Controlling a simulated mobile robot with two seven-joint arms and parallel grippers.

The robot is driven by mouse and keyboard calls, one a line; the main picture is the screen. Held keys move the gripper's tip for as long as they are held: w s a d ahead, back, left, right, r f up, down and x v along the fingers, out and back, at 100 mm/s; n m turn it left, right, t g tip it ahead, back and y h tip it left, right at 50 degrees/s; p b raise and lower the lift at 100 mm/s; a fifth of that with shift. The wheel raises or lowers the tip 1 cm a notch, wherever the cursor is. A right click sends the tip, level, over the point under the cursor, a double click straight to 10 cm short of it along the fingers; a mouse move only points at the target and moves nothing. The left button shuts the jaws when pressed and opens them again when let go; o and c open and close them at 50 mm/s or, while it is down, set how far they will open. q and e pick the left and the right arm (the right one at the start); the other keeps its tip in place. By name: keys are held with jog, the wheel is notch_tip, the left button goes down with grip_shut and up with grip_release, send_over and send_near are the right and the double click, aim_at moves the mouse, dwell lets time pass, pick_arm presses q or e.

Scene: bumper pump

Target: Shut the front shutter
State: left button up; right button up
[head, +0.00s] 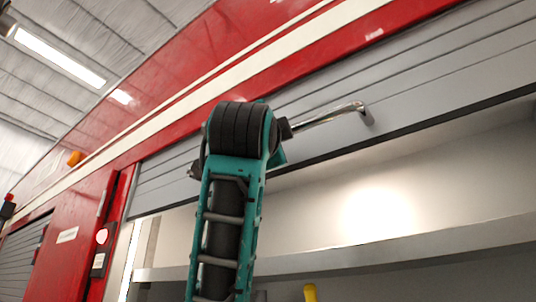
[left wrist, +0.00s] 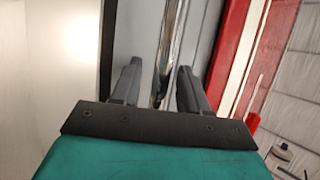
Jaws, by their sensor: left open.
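The front shutter (head: 420,75) is a grey slatted roll-up panel on the red truck side. It is rolled up, with its dark lower edge above an open, lit compartment. A chrome bar handle (head: 335,115) runs along the shutter's lower part. My left gripper (head: 286,128) is at the handle, and my wrist hides the handle's left part. In the left wrist view, my left gripper (left wrist: 160,68) is open with one finger on each side of the chrome bar (left wrist: 170,40). Contact with the bar cannot be told. My right gripper is out of view.
A shelf (head: 420,245) crosses the open compartment below the shutter. A yellow object (head: 310,292) shows at the bottom edge. A red panel (head: 85,245) with a round light stands left of the opening, with another grey shutter (head: 25,260) beyond it.

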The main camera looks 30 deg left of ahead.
pick_arm(q)
grip_shut()
dwell(0.4)
